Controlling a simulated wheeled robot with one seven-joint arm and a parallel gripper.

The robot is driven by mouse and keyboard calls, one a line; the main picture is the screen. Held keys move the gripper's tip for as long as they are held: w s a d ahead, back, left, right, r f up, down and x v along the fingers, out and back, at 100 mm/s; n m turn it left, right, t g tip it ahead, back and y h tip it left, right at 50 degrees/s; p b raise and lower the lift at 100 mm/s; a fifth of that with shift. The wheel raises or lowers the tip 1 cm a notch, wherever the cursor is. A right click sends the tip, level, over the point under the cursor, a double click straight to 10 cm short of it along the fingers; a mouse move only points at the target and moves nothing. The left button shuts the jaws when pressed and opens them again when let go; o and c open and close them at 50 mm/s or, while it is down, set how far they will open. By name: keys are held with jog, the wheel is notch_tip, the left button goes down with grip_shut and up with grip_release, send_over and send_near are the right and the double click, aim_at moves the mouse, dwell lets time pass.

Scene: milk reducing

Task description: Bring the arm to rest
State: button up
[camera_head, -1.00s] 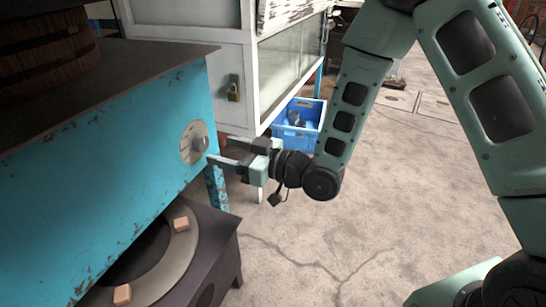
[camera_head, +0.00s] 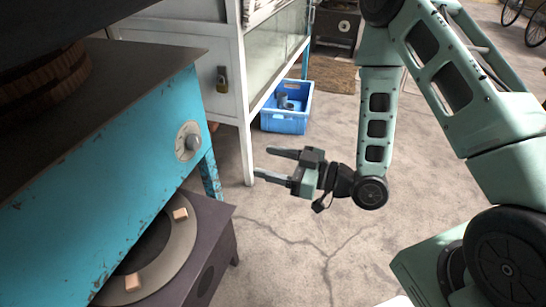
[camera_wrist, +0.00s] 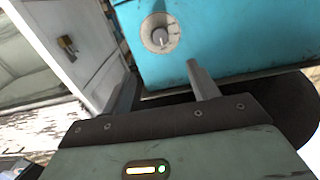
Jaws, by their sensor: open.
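My gripper (camera_head: 268,164) is open and empty in the head view. It points left in free air, to the right of the turquoise stove unit (camera_head: 115,150). The round knob (camera_head: 188,141) on that unit's front is apart from the fingers. In the wrist view the two fingers (camera_wrist: 160,85) are spread with nothing between them, and the knob (camera_wrist: 160,33) shows beyond them. My arm is bent, with its elbow high and its forearm hanging down.
A white cabinet (camera_head: 226,100) with a padlock (camera_head: 222,80) stands behind the unit. A blue crate (camera_head: 287,119) is on the floor beside it. A dark burner base (camera_head: 215,235) with small blocks sits below the unit. The concrete floor (camera_head: 300,240) under my gripper is clear.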

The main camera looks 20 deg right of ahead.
dwell(0.4)
jog(key=s+r+m+g+h+p, duration=0.1)
jog(key=s+r+g+h, duration=0.55)
jog(key=s, duration=0.35)
jog(key=s+r+m+g+h+p, duration=0.1)
jog(key=s+r+m+g+h, duration=0.1)
jog(key=s+r+g+h, duration=0.6)
notch_tip(320, 180, up, 29)
jog(key=s+t+p, duration=0.1)
jog(key=t+p, duration=0.2)
jog(key=p, duration=2.8)
jog(key=shift+s+a+y, duration=0.25)
jog(key=shift+y, duration=0.2)
jog(key=shift+f+t, duration=0.15)
jog(key=shift+t, duration=0.1)
